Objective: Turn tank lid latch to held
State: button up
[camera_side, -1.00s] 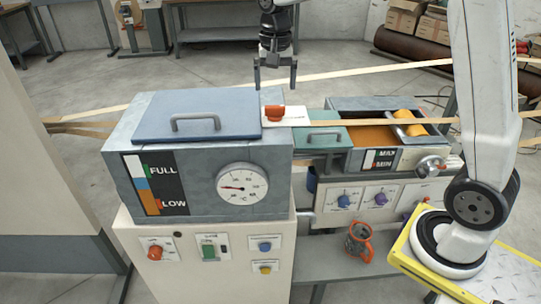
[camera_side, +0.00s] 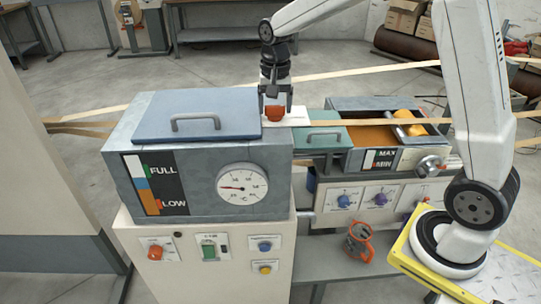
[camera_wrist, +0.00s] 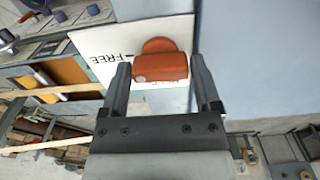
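The tank lid latch is an orange-red knob (camera_side: 275,114) on a white plate (camera_side: 298,117) at the right edge of the blue tank lid (camera_side: 165,117). In the wrist view the knob (camera_wrist: 160,66) sits near the plate's edge, with a small pale mark at its lower left. The word FREE is readable left of it; lettering below it is mostly hidden. My gripper (camera_side: 275,104) is lowered over the latch and points down. In the wrist view its open fingers (camera_wrist: 159,60) stand on both sides of the knob, with gaps visible. Contact cannot be seen.
The lid's handle (camera_side: 196,122) stands up left of my gripper. A green lid (camera_side: 322,138) and an open orange-lined trough (camera_side: 375,130) lie to the right. Pale strips (camera_side: 350,73) run behind the gripper.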

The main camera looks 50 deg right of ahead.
jog(key=c, duration=0.8)
jog(key=shift+o, duration=0.2)
jog(key=shift+n, duration=0.5)
jog(key=n, duration=0.3)
jog(key=shift+n, duration=0.3)
jog(key=n, duration=0.4)
jog(key=shift+n, duration=0.3)
jog(key=n, duration=0.8)
jog(key=shift+n, duration=0.4)
